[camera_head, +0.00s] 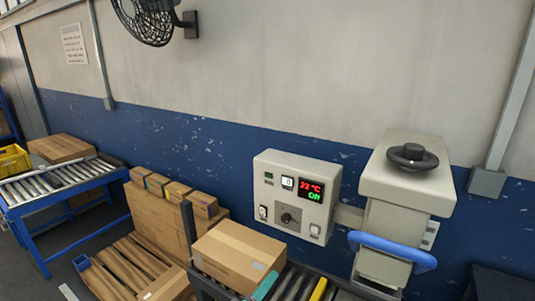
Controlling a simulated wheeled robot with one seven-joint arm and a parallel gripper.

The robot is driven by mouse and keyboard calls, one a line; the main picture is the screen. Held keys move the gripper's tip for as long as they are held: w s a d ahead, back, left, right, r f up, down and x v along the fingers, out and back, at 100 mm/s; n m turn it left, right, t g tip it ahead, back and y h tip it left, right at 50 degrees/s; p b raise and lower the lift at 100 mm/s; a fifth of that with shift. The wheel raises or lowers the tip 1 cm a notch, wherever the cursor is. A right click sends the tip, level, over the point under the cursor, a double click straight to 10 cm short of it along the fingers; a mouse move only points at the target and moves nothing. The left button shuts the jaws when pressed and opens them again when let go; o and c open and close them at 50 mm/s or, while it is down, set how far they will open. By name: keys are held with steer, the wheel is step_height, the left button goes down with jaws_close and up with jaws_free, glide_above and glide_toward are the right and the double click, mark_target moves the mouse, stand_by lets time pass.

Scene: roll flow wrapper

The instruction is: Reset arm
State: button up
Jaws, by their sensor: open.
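My gripper and arm do not show in the camera_head view. The wrapper machine (408,185) stands at the right, a pale housing with a black round knob (412,156) on top. A blue curved handle (392,249) sits across its lower front. A pale control box (293,197) is to its left, with a red display that seems to read 22 °C, a green "On", a dial and switches.
A cardboard box (240,253) sits on the roller conveyor (290,284) at the lower middle. Several cartons (155,220) and wooden pallets (130,268) are left of it. A blue-framed roller table (60,180) stands far left. A fan (150,18) hangs on the wall.

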steer(key=s+a+f+y, duration=0.3)
steer(key=s+f+y, duration=0.4)
steer(key=s+f, duration=1.15)
steer(key=s+d+r+m, duration=0.1)
steer(key=s+r+m, duration=0.1)
steer(key=s, duration=0.6)
steer(key=s+d+r+m, duration=0.1)
steer(key=s+r, duration=0.3)
steer(key=s, duration=0.5)
steer(key=s+d+r+m+t+y, duration=0.1)
steer(key=s+r+m, duration=0.2)
steer(key=s, duration=0.6)
steer(key=shift+d+m, duration=0.4)
